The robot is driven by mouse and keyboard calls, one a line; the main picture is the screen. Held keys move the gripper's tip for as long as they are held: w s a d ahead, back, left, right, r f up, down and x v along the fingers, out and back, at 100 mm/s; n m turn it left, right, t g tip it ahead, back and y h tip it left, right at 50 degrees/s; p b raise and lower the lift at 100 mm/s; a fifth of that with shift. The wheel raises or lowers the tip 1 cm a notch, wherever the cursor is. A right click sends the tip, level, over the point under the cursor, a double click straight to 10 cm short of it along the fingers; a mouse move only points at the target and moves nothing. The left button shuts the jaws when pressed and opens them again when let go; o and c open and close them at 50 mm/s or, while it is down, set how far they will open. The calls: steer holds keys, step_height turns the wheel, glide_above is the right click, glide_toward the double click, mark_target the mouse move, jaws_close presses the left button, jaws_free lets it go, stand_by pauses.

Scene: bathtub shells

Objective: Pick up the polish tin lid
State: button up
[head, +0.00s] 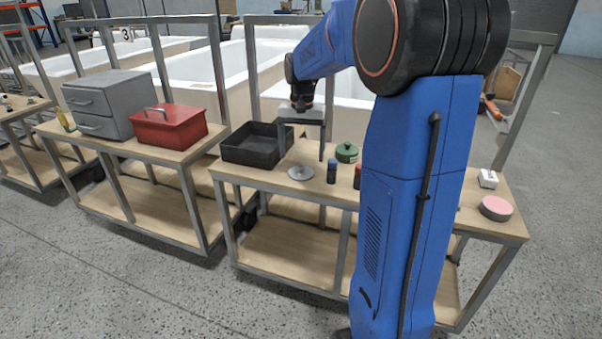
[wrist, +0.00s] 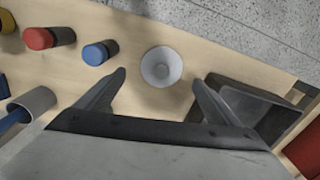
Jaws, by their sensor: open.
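A pale grey round disc (head: 301,173) with a small raised middle, which looks like the polish tin lid, lies on the wooden bench top. In the wrist view the disc (wrist: 161,67) shows between and slightly beyond my fingertips. My gripper (head: 302,155) is open and empty above it, fingers pointing down; it also shows in the wrist view (wrist: 159,77). The disc appears untouched. A green round tin with a knob (head: 346,152) stands farther back on the bench.
A blue-topped bottle (wrist: 98,53) and a red-topped bottle (wrist: 48,37) stand to one side of the disc. A black tray (head: 254,146) is on the other side. A pink-topped round item (head: 496,208) sits at the bench's right end.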

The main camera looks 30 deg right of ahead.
mark_target(301, 165)
steer(key=shift+w+a+f, duration=0.1)
steer(key=shift+a+f, duration=0.05)
steer(key=shift+f, duration=2.45)
steer(key=shift+c, duration=0.6)
steer(key=c, duration=1)
